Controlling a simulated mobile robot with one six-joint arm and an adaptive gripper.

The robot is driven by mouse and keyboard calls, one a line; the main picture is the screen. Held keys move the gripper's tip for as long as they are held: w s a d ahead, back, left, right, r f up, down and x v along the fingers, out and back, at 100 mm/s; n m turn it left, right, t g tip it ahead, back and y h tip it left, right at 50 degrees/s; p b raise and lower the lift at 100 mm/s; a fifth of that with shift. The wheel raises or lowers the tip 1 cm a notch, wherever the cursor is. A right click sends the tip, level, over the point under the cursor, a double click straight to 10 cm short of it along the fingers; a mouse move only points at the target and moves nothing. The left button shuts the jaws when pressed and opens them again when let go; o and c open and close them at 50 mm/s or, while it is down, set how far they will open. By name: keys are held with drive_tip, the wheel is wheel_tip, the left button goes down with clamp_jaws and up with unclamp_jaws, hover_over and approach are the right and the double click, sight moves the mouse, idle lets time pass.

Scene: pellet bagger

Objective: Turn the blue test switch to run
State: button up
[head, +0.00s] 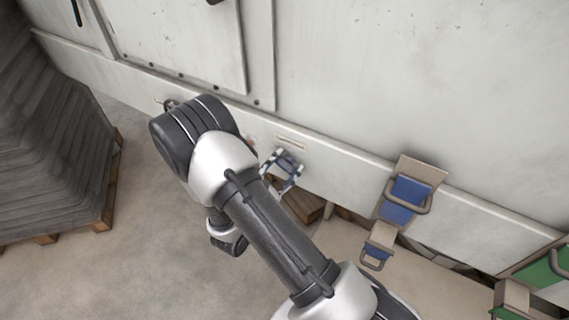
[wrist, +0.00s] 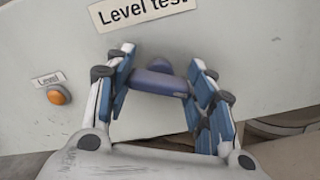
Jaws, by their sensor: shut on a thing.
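The blue test switch (wrist: 160,82) is a dark blue knob on the pale machine panel, below a label (wrist: 142,10) that reads "Level test", cut off at the right. Its bar lies nearly level in the wrist view, sloping slightly down to the right. My gripper (wrist: 161,62) is shut on it, with one blue-padded finger at each end of the bar. In the head view my gripper (head: 281,170) is at the lower strip of the machine, and the switch cannot be made out there. No run mark is readable.
An orange button (wrist: 59,95) labelled "Level" sits left of my gripper. Blue parts with handles (head: 406,197) stick out from the machine at right, with a green part (head: 545,275) beyond. A stack on a pallet (head: 105,210) stands at left. Open floor (head: 150,270) lies between.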

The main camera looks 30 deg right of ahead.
drive_tip(key=n+p, duration=0.2)
drive_tip(key=n, duration=0.3)
drive_tip(key=shift+n, duration=0.4)
idle(0.3)
drive_tip(key=o, duration=1.1)
drive_tip(key=shift+c, duration=0.2)
drive_tip(key=v, duration=1.2)
drive_tip(key=shift+w+r, duration=0.1)
